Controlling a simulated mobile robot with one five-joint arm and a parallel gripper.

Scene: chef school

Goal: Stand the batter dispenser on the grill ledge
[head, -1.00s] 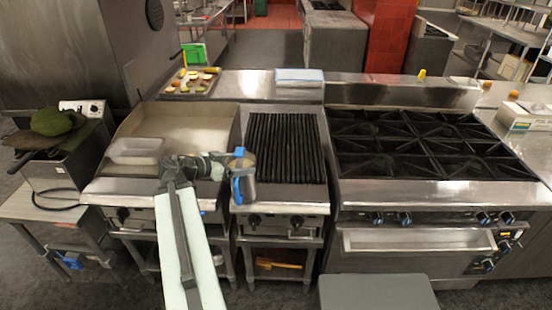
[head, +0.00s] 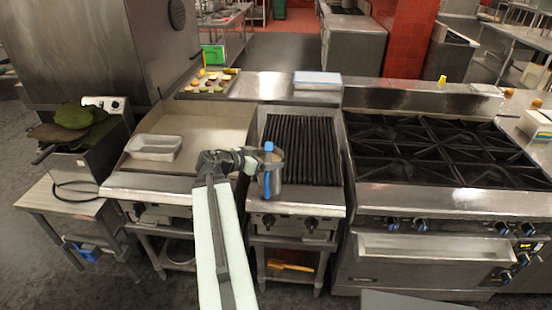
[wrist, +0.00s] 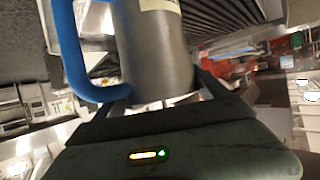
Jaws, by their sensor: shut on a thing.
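The batter dispenser (head: 274,176) is a grey metal cylinder with blue parts. My gripper (head: 254,163) is shut on it from the left and holds it upright over the front left part of the grill. In the wrist view the dispenser (wrist: 158,55) stands between the fingers, with its blue handle on the left; its top is cut off. The grill ledge (head: 318,198) is the bare steel strip in front of the black ribbed grate (head: 305,150). The dispenser overlaps the ledge's left end in the head view; I cannot tell whether it touches it.
A flat griddle (head: 205,130) with a metal pan (head: 155,147) lies left of the grill. A burner range (head: 450,150) stands on the right. A food tray (head: 207,84) and a white-blue box (head: 317,80) lie behind. The rest of the ledge is clear.

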